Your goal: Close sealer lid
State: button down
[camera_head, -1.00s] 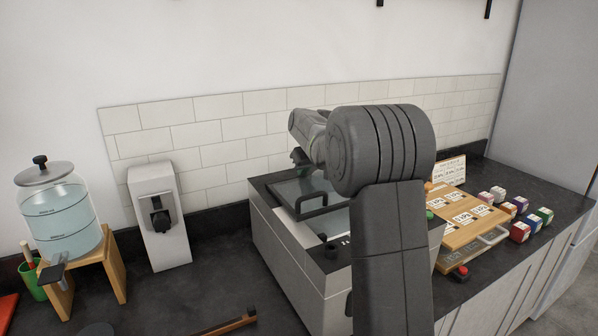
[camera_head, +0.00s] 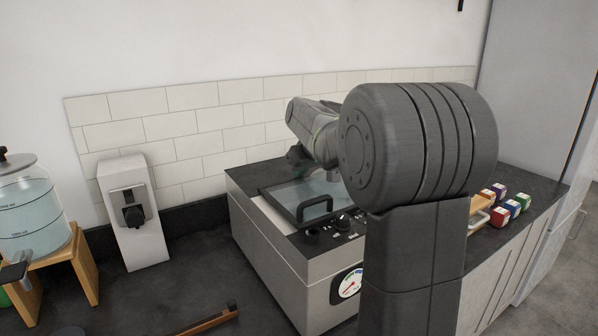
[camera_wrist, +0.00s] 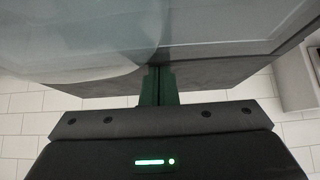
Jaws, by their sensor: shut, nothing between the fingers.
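The sealer (camera_head: 262,240) is a boxy steel machine on the dark counter, with knobs and a round gauge on its front. Its glazed lid (camera_head: 288,197), with a dark frame and a black handle (camera_head: 315,208), lies low over the top in the head view. I cannot tell whether it is fully down. My gripper (camera_head: 297,158) is at the back edge of the lid, partly hidden by my arm. In the wrist view the shut green fingers (camera_wrist: 158,84) hold nothing and reach to a large translucent pane, the lid (camera_wrist: 80,35). Whether they touch it is unclear.
A white dispenser (camera_head: 133,212) stands left of the sealer. A water jar (camera_head: 32,215) on a wooden stand is at the far left. Small coloured boxes (camera_head: 508,205) sit at the right. A tiled wall (camera_head: 200,125) is close behind.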

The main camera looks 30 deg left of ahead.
jog(key=shift+s+d+f, duration=0.1)
jog(key=shift+d+f, duration=0.05)
jog(key=shift+d, duration=0.05)
jog(key=b+v, duration=0.1)
jog(key=v, duration=1.2)
jog(key=shift+r, duration=0.45)
jog(key=shift+d, duration=0.15)
jog(key=p+x, duration=0.1)
jog(key=x, duration=1.1)
jog(key=shift+f, duration=0.2)
